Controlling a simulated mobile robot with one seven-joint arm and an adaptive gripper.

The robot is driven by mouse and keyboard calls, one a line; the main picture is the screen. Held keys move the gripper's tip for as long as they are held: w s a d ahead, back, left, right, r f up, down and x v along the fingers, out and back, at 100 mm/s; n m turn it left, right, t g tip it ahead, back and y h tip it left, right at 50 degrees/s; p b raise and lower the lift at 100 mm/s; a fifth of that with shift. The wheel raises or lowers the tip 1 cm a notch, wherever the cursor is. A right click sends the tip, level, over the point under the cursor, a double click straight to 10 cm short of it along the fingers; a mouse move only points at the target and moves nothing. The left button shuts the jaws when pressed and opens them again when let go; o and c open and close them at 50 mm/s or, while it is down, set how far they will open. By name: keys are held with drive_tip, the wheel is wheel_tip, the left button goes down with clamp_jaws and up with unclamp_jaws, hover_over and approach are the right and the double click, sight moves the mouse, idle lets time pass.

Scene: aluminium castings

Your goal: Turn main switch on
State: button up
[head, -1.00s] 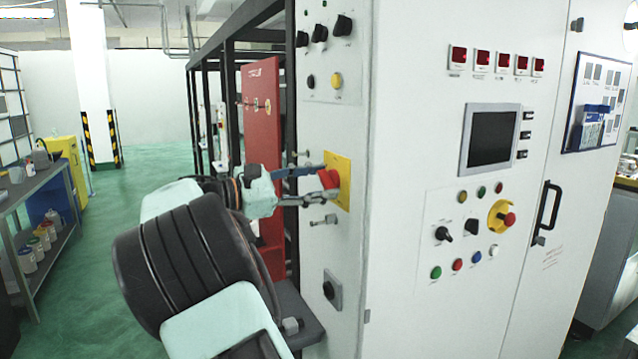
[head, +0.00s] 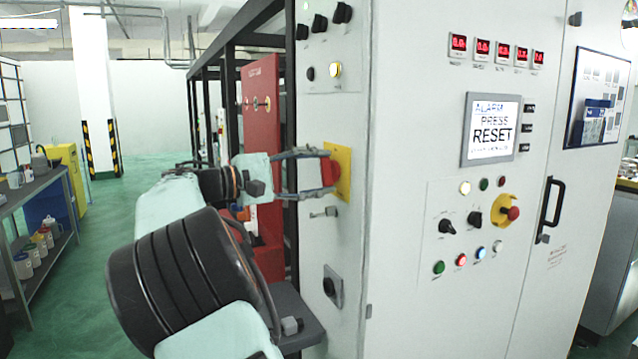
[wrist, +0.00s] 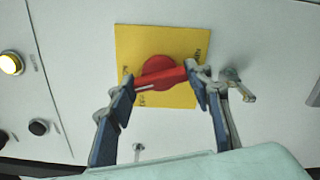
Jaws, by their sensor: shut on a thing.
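The main switch is a red rotary handle (head: 328,172) on a yellow square plate (head: 343,174), on the narrow side of the white cabinet. My gripper (head: 322,173) reaches it from the left, with one finger above and one below. In the wrist view, the red handle (wrist: 161,79) lies across the yellow plate (wrist: 150,45), slightly tilted. My gripper (wrist: 162,83) is shut on the handle, with a fingertip at each end. The cabinet screen (head: 492,129) is lit and reads "ALARM PRESS RESET".
A small metal latch (head: 324,212) sits just below the plate. A lit yellow button (head: 335,70) is above. A red panel (head: 262,150) stands behind my arm. A workbench (head: 35,185) is at the far left.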

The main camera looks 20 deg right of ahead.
drive_tip(key=shift+f+m+b, duration=0.1)
drive_tip(key=shift+m+b, duration=1.15)
drive_tip(key=shift+m, duration=0.65)
drive_tip(key=o, duration=1.2)
drive_tip(key=shift+c, duration=0.2)
drive_tip(key=shift+a, duration=0.1)
drive_tip(key=a, duration=1.2)
drive_tip(key=shift+s, duration=0.2)
drive_tip(key=shift+d, duration=0.1)
